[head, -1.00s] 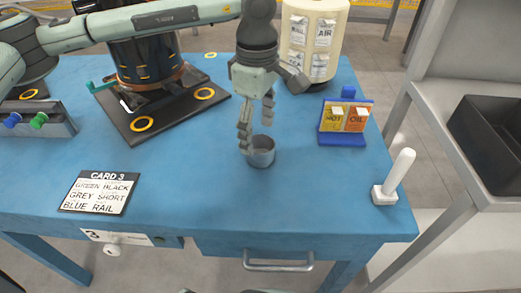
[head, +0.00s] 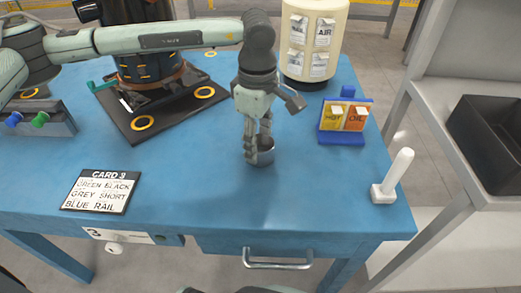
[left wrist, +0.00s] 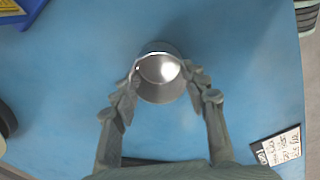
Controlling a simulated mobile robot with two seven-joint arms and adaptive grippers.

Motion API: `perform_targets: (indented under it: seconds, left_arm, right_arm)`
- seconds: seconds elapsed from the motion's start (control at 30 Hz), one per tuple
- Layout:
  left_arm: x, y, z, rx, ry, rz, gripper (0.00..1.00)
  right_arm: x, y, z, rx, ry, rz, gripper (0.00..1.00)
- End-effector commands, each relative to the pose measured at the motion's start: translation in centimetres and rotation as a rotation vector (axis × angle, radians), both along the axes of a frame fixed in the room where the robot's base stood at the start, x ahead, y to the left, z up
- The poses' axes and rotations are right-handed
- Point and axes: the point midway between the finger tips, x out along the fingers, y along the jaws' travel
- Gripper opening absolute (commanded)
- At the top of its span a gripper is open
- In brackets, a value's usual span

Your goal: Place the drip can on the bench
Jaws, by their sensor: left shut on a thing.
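The drip can (head: 263,157) is a small grey metal cup, upright at the middle of the blue bench (head: 200,190). I cannot tell whether its base touches the bench top. My left gripper (head: 258,155) points down from above and is shut on the can. The left wrist view shows the open mouth of the can (left wrist: 160,72) between the two fingers (left wrist: 160,95), one at each side of the wall. My right gripper is not in view.
Behind stand a dark machine on a black plate (head: 180,112) and a cream cylinder (head: 312,40). Right of the can are a tag stand (head: 345,120) and a white peg (head: 393,178). A card (head: 98,191) lies front left. The bench front is clear.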

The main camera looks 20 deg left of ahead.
Motion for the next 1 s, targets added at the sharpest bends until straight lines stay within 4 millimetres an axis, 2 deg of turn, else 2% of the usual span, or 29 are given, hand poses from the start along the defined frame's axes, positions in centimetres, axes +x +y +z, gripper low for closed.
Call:
perform_targets:
  seconds: [0.37,0.47,0.6,1.0]
  left_arm:
    - [0.0,0.0,0.7,0.0,-0.001,0.0,0.11]
    - [0.1,-0.1,1.8,-0.001,-0.004,0.0,0.11]
    - [0.1,-0.1,4.2,-0.001,-0.005,-0.001,0.11]
    - [-5.6,5.3,8.6,0.0,-0.003,0.002,0.11]
  right_arm:
    - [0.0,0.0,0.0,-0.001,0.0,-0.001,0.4]
    - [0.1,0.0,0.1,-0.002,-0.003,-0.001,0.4]
    - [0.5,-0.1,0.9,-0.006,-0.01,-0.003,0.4]
    - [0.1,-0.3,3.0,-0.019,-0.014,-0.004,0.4]
